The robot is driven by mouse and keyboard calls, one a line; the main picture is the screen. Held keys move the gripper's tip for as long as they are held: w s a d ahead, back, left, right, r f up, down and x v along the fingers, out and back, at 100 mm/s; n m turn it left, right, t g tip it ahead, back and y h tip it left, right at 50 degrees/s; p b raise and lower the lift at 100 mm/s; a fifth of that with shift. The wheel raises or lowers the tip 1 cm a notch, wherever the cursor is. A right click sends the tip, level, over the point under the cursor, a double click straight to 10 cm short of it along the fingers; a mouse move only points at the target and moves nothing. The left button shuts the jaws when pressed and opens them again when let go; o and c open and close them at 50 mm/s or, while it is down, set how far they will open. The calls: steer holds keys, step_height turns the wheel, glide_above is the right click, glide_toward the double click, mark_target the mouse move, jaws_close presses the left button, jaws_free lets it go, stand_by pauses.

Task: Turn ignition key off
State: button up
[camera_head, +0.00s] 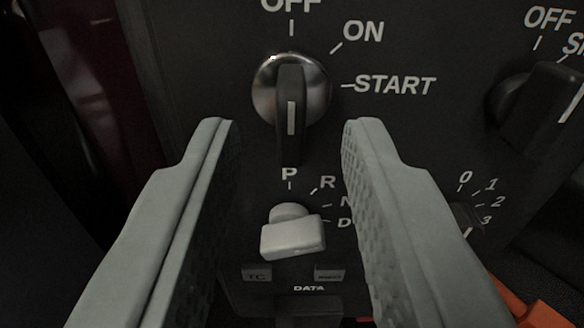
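The ignition key (291,100) is a black bar-shaped handle with a white line, set on a round silver collar. It sits in the upper middle of the dark panel, with OFF above it, ON to its upper right and START to its right. The handle stands upright in the picture, its white line in line with the OFF mark. My gripper (291,126) is open, with one grey ridged finger to the lower left of the key and one to the lower right. Clear gaps show between the fingers and the handle, and nothing is held.
A pale grey selector lever (293,237) marked P, R, N, D sits below the key, between my fingers in the picture. A second black knob (541,106) is at the right. A small numbered dial (466,219) is partly hidden behind my right finger. Small buttons (257,274) lie below.

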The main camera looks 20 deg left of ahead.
steer(key=v, duration=1.5)
steer(key=shift+s+d, duration=0.1)
steer(key=s+d+r+m+h, duration=0.1)
steer(key=s+d+r, duration=0.45)
steer(key=r, duration=0.35)
steer(key=s+d+r+m+h, duration=0.1)
steer(key=s+d+r, duration=0.3)
steer(key=s, duration=0.4)
steer(key=s+d+r+h, duration=0.1)
steer(key=s+d+r, duration=0.4)
steer(key=s, duration=0.4)
steer(key=s+d+r+m+h, duration=0.1)
steer(key=s+d+r+h, duration=0.1)
steer(key=s+d+r, duration=0.2)
steer(key=s+r, duration=0.2)
steer(key=s, duration=0.2)
steer(key=shift+s+d+r+m, duration=0.2)
steer(key=shift+d+r+m, duration=0.1)
steer(key=shift+d, duration=0.05)
